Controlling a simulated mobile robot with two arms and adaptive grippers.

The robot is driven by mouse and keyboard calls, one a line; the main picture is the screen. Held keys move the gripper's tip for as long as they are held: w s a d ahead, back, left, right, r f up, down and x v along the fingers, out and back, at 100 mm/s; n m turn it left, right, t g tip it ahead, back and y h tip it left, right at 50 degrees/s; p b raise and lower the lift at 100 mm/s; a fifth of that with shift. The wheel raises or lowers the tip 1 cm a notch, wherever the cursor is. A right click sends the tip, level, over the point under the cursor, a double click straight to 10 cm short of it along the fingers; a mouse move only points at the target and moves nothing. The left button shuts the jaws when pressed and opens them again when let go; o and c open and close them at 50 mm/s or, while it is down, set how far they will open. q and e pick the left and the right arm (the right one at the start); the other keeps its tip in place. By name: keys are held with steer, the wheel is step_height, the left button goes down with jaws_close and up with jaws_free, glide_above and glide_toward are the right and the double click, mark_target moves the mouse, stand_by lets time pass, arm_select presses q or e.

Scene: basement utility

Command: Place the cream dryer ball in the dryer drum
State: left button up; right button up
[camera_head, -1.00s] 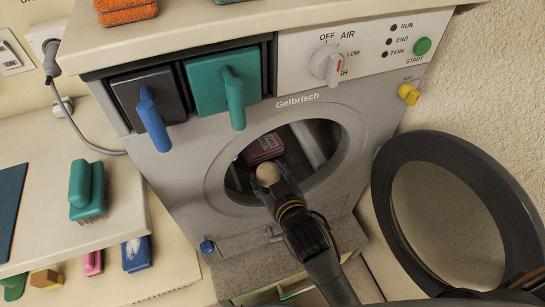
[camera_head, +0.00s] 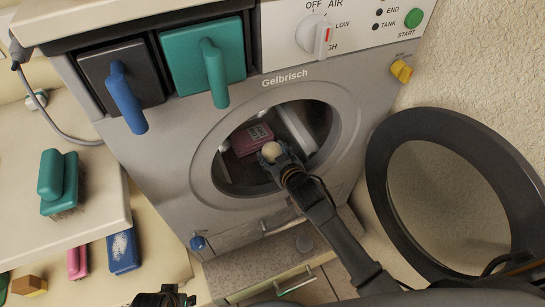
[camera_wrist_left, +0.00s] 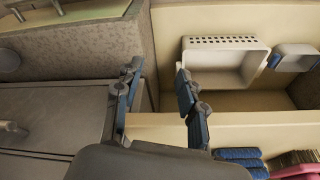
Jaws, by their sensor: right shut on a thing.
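The cream dryer ball (camera_head: 271,151) is in the head view, at the open round doorway of the dryer drum (camera_head: 240,175). My right gripper (camera_head: 276,158) is shut on the ball, and its arm reaches up from the bottom right. How deep the ball is inside the opening is hard to tell. My left gripper (camera_head: 164,298) shows at the bottom edge of the head view. In the left wrist view its two fingers (camera_wrist_left: 155,95) are spread apart with nothing between them.
A pink box-like item (camera_head: 252,140) lies inside the drum. The round dryer door (camera_head: 450,200) hangs open at right. A teal brush (camera_head: 58,184) stands on the left counter. A white perforated bin (camera_wrist_left: 222,62) shows in the left wrist view.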

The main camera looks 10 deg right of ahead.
arm_select(q)
steer(key=shift+w+r, duration=0.15)
steer(key=shift+r, duration=0.8)
arm_select(e)
steer(key=shift+f, duration=0.7)
arm_select(q)
steer(key=shift+r, duration=0.1)
arm_select(e)
steer(key=shift+f, duration=0.15)
steer(key=o, duration=1.2)
steer(key=shift+c, duration=0.2)
arm_select(q)
steer(key=shift+r, duration=0.1)
arm_select(e)
steer(key=shift+s+r, duration=0.2)
steer(key=shift+r, duration=0.05)
steer(key=p+v, duration=0.2)
steer(key=v, duration=0.9)
steer(key=shift+s+r+p, duration=0.15)
steer(key=shift+s+p, duration=0.15)
arm_select(q)
steer(key=s+f, duration=0.3)
steer(key=f, duration=0.6)
steer(key=shift+a+f, duration=0.15)
steer(key=shift+s+g, duration=0.15)
steer(key=shift+g, duration=0.15)
